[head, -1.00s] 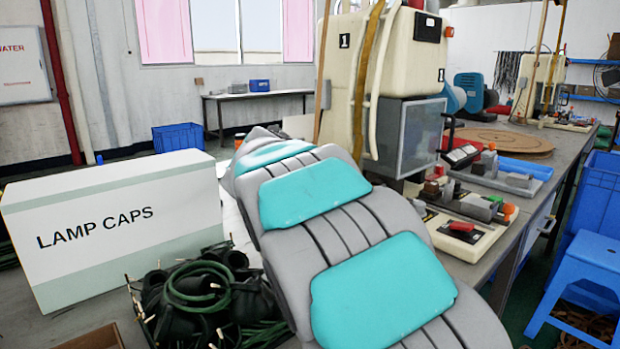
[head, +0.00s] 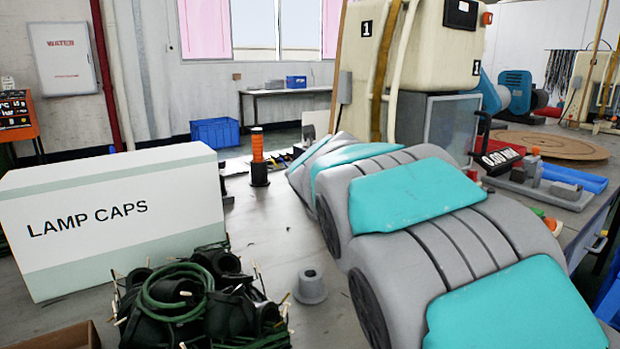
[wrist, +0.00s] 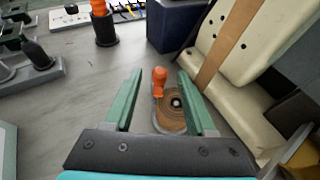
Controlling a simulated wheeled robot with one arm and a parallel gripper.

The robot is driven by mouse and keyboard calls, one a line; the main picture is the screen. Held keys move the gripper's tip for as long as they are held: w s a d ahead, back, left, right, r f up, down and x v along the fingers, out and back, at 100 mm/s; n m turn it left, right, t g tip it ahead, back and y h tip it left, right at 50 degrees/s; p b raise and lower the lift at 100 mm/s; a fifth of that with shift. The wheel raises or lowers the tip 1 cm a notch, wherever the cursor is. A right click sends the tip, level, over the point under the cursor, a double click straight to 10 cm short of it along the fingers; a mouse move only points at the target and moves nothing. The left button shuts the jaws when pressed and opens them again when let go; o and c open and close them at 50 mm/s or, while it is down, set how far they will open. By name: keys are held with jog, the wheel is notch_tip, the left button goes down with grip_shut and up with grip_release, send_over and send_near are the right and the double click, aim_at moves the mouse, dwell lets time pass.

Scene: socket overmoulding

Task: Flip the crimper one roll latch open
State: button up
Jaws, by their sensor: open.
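Crimper one (head: 430,45) is the cream machine marked "1" at the upper right of the head view. In the wrist view its cream body (wrist: 222,92) rises on the right. An orange knob (wrist: 159,78), which looks like the roll latch, shows between the fingers. It stands next to a brown roll (wrist: 172,108) with a dark centre. My gripper (wrist: 160,73) is open, its green fingers on either side of the knob with gaps visible. I cannot tell whether the knob is between them in depth. The arm hides the gripper in the head view.
A LAMP CAPS box (head: 110,215) and a heap of black sockets with green cable (head: 190,305) are at left. A grey cup-like part (head: 310,287) and an orange-and-black post (head: 258,158) stand on the bench. A dark blue box (wrist: 176,26) is beyond the fingers.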

jog(key=shift+x, duration=1.7)
jog(key=shift+c, duration=0.2)
grip_shut()
